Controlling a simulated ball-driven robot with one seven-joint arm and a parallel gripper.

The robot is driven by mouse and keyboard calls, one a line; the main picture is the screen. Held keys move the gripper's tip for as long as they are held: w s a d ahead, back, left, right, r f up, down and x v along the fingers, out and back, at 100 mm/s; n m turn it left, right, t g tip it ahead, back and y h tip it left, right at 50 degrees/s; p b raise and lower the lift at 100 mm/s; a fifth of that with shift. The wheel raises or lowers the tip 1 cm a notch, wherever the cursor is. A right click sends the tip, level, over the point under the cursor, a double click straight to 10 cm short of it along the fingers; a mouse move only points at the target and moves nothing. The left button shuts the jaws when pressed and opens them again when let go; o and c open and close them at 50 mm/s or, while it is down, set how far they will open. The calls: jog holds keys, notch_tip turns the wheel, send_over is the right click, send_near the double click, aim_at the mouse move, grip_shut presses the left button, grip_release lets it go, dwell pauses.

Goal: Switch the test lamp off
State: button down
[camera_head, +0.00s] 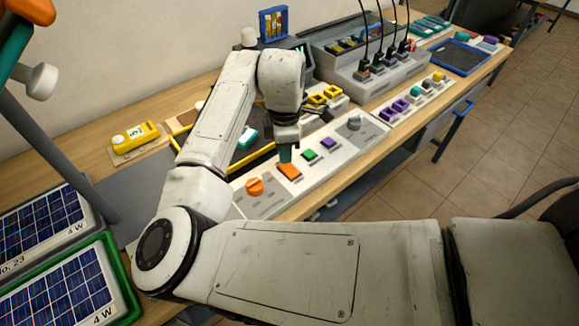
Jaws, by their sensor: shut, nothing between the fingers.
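A pale control panel (345,148) runs along the front edge of the bench. It bears an orange rocker-like switch (289,172), a green one (310,155), a purple one (328,142), an orange knob (254,187) and a grey knob (353,123). My gripper (285,155) points down just above the far end of the orange switch, fingers shut and empty. I cannot tell whether it touches the switch. No lamp is clearly recognisable, and I cannot read which switch belongs to it.
Solar panels (55,290) lie at the left, and a yellow meter (136,136) lies near the wall. A grey charger with cables (370,85) stands behind the panel. A second panel with coloured buttons (400,118) is to the right. Floor (480,150) is open at the right.

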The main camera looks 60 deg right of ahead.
jog(key=shift+f, duration=0.75)
dwell(0.3)
notch_tip(320, 180, up, 7)
jog(key=p, duration=0.8)
jog(key=shift+r, duration=0.1)
jog(key=shift+d, duration=0.1)
dwell(0.6)
jog(key=s+d+r+m+t+h, duration=0.1)
jog(key=s+d+m+h, duration=0.35)
jog(key=d, duration=0.45)
jog(key=s+a+f+m+y, duration=0.2)
jog(key=s+a+f, duration=0.5)
jog(key=a, duration=0.4)
jog(key=s+a+f+m+y, duration=0.2)
jog(key=s+a+f, duration=0.5)
jog(key=a, duration=0.4)
jog(key=shift+s+a+f+m, duration=0.2)
jog(key=shift+s+m, duration=0.35)
jog(key=shift+s, duration=0.25)
